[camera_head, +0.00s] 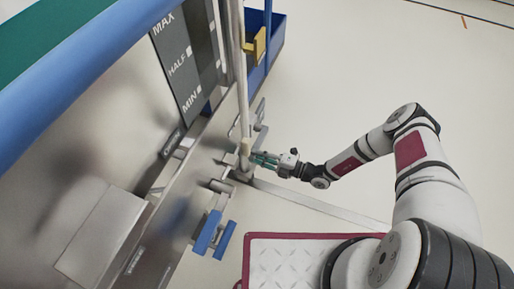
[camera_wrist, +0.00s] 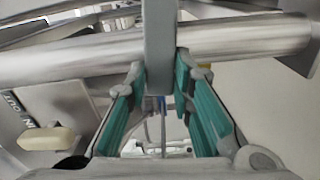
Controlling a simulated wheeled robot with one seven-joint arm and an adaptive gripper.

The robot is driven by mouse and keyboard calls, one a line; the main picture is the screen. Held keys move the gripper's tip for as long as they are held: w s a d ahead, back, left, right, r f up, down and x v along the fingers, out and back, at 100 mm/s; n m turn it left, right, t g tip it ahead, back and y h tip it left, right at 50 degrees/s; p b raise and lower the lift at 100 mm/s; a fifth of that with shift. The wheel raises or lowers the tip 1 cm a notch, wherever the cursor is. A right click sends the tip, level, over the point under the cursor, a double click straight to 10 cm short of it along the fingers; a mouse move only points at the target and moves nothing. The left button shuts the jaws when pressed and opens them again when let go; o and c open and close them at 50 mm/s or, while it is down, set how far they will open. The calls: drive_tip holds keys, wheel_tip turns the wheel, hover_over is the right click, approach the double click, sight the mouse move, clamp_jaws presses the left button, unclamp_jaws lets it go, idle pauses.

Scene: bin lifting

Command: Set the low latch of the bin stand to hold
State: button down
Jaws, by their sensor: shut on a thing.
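My gripper (camera_head: 256,158) is low beside the bin stand (camera_head: 207,150) in the head view. In the wrist view its teal-padded fingers (camera_wrist: 162,85) are closed on a flat grey upright bar (camera_wrist: 160,40). The bar passes in front of a thick horizontal metal tube (camera_wrist: 75,62). I cannot tell for sure whether this bar is the low latch's lever. A cream knob (camera_wrist: 48,139) sits to the left of the fingers, under a dark label (camera_wrist: 22,108) whose text is only partly readable. The latch's set position cannot be read.
The stand's panel with MAX, HALF and MIN marks (camera_head: 178,62) rises on the left. A blue bin (camera_head: 262,62) with a yellow part (camera_head: 255,46) is behind. Blue pedals (camera_head: 213,235) stick out low in front. The floor to the right (camera_head: 350,80) is clear.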

drive_tip(key=shift+f+n+b, duration=0.65)
drive_tip(key=shift+f+n, duration=0.15)
drive_tip(key=shift+f, duration=0.15)
drive_tip(key=c, duration=1.4)
unclamp_jaws()
drive_tip(key=v, duration=1.2)
